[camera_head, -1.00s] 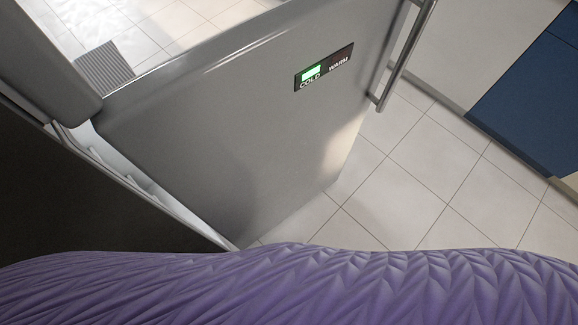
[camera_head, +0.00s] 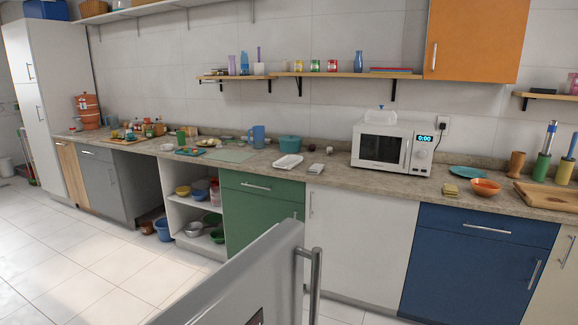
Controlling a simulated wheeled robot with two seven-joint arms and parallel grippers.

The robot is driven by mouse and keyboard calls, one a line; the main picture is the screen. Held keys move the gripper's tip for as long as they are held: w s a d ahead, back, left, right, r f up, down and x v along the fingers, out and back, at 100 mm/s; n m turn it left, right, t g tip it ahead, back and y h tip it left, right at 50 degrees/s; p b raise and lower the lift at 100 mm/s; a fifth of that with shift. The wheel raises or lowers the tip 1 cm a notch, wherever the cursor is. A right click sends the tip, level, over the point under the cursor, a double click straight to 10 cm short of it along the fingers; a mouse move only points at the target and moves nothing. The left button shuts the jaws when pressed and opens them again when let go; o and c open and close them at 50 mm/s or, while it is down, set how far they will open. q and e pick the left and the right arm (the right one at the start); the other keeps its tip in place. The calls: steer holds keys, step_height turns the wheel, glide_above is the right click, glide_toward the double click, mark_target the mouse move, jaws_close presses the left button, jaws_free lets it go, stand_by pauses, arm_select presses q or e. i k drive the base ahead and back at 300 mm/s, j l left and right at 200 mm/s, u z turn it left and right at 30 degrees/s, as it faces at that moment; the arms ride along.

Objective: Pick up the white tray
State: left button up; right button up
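A small white tray (camera_head: 288,161) lies on the long stone-coloured counter (camera_head: 340,178), left of the microwave and above the seam between the green drawer and a white cabinet. It looks shallow and rectangular. Neither of my grippers shows in the head view, so nothing is seen touching the tray.
A grey metal door (camera_head: 235,290) with a bar handle (camera_head: 313,285) stands in the near foreground, between me and the counter. A small grey item (camera_head: 316,169), a teal pot (camera_head: 290,143) and a white microwave (camera_head: 391,147) are near the tray. Tiled floor (camera_head: 90,265) is clear at left.

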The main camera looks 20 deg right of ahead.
mark_target(288, 161)
steer(key=k+l, duration=0.1)
steer(key=l, duration=0.65)
steer(key=i+l+z, duration=0.4)
steer(key=l, duration=0.35)
steer(key=i+l+z, duration=0.35)
steer(key=i+l, duration=0.2)
steer(key=i, duration=0.15)
steer(key=i+u, duration=0.3)
steer(key=i, duration=0.15)
steer(key=i+l+u, duration=0.15)
steer(key=i+u, duration=0.15)
steer(key=i+l+u, duration=0.3)
steer(key=i, duration=0.25)
steer(key=i+j+u, duration=0.25)
steer(key=i+u, duration=0.6)
steer(key=i, duration=0.2)
steer(key=i+u, duration=0.45)
steer(key=i, duration=0.95)
steer(key=i+j+z, duration=0.1)
steer(key=i, duration=0.85)
steer(key=i+z, duration=0.3)
steer(key=z, duration=0.15)
steer(key=i+j+z, duration=0.15)
steer(key=i+z, duration=0.15)
steer(key=z, duration=0.2)
steer(key=i+j+z, duration=0.25)
steer(key=z, duration=0.2)
